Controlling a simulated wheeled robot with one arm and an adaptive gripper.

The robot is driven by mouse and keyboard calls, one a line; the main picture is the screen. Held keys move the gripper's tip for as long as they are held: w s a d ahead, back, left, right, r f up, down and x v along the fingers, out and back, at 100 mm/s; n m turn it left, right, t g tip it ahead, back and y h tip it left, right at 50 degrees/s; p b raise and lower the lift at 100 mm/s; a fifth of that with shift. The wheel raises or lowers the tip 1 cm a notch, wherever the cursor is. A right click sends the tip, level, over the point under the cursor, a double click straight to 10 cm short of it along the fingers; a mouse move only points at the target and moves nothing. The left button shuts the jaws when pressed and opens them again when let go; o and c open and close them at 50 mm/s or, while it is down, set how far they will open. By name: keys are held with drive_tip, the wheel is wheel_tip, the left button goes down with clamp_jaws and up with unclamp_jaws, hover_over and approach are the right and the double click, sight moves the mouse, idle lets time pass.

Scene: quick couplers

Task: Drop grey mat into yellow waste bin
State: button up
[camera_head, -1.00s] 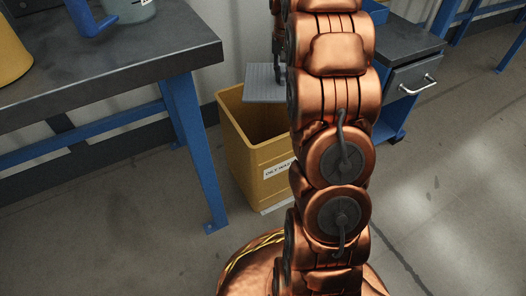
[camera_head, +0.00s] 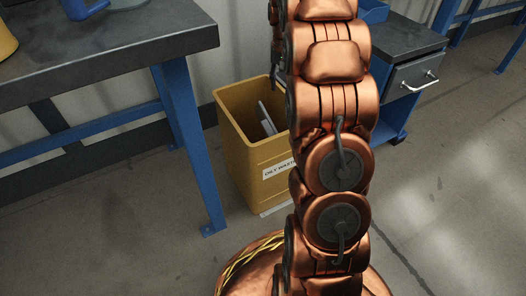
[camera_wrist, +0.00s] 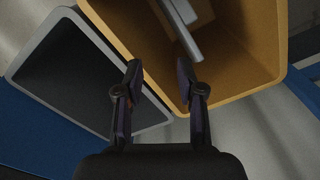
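The yellow waste bin (camera_head: 270,155), labelled as oily waste, stands on the floor between the dark bench and my arm. The grey mat (camera_head: 266,119) is tilted inside the bin, below the rim. In the wrist view the mat (camera_wrist: 184,30) shows edge-on inside the bin (camera_wrist: 240,75), apart from the fingers. My gripper (camera_wrist: 160,70) is open and empty, with a gap between its fingertips, over the bin's rim. In the head view the fingers are mostly hidden behind my arm, which also covers the bin's right side.
A dark-topped bench (camera_head: 110,45) with blue legs stands at left, with a yellow object and a blue-handled item on it. A dark-topped cabinet (camera_head: 405,45) with a drawer is at right. In the wrist view a grey-rimmed dark container (camera_wrist: 75,75) sits beside the bin.

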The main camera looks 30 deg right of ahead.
drive_tip(key=shift+o, duration=0.4)
wheel_tip(320, 180, up, 12)
idle(0.7)
idle(0.4)
drive_tip(key=s+a+r+n+p, duration=0.2)
drive_tip(key=s+a+r+p, duration=0.5)
drive_tip(key=a+r+p, duration=0.35)
drive_tip(key=s+a+r+n+p, duration=0.2)
drive_tip(key=s+a+r+p, duration=0.5)
drive_tip(key=r+p, duration=0.5)
drive_tip(key=s+a+r+n+g+p, duration=0.1)
drive_tip(key=s+a+r+p, duration=0.4)
drive_tip(key=s+p, duration=0.5)
drive_tip(key=s+a+r+n+p, duration=0.2)
drive_tip(key=s+a+r+p, duration=0.3)
drive_tip(key=s+p, duration=0.5)
drive_tip(key=r+p, duration=0.1)
drive_tip(key=p, duration=0.2)
drive_tip(key=shift+s+r+g, duration=0.15)
drive_tip(key=shift+s+g, duration=0.15)
drive_tip(key=shift+g, duration=0.1)
drive_tip(key=shift+a, duration=0.1)
drive_tip(key=shift+c, duration=0.5)
